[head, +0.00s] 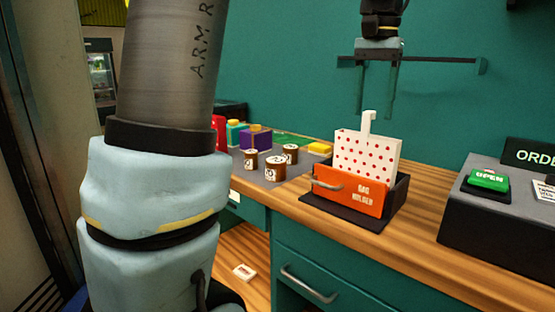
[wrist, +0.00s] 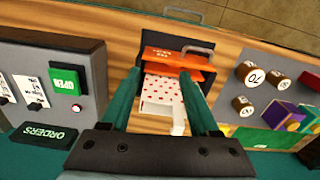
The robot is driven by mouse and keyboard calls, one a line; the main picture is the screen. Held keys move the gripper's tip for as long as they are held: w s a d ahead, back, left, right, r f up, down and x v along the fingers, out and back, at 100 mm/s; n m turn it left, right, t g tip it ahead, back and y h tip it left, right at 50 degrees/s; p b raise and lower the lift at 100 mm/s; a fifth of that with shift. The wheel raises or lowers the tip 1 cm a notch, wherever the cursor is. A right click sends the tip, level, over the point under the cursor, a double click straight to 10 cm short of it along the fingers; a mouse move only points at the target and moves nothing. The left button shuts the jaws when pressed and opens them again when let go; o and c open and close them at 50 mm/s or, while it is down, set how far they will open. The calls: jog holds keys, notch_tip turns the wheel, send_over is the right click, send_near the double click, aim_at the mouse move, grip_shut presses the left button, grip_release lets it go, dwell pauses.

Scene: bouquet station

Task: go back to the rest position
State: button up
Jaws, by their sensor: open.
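My gripper (head: 377,105) hangs above the counter with its two teal fingers apart and nothing between them in the head view. Below it, a white bag with red dots (head: 366,152) stands upright in the orange-fronted bag holder (head: 340,196), its white handle tab (head: 368,122) sticking up. In the wrist view my gripper (wrist: 160,74) is open, with the dotted bag (wrist: 160,90) and the orange holder front (wrist: 188,68) showing between and beyond the fingers.
Several brown jars (head: 275,168), a purple box (head: 255,137) and a yellow block (head: 320,148) stand left of the holder. A dark console with a green OPEN button (head: 489,179) stands right. Bare wooden counter (head: 420,215) lies between. A teal wall (head: 290,60) is behind.

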jog(key=w+a+f+n, duration=0.2)
jog(key=a+f+n, duration=0.1)
jog(key=a+f, duration=0.9)
jog(key=s+a+f+n, duration=0.1)
jog(key=s+a+f, duration=0.2)
jog(key=a+f, duration=0.3)
jog(key=s+a+f+n+t, duration=0.1)
jog(key=s+a+f+n, duration=0.1)
jog(key=s+a+f, duration=0.2)
jog(key=a+f, duration=0.3)
jog(key=shift+s+a+f, duration=0.15)
jog(key=shift+a+f, duration=0.15)
jog(key=shift+c, duration=0.2)
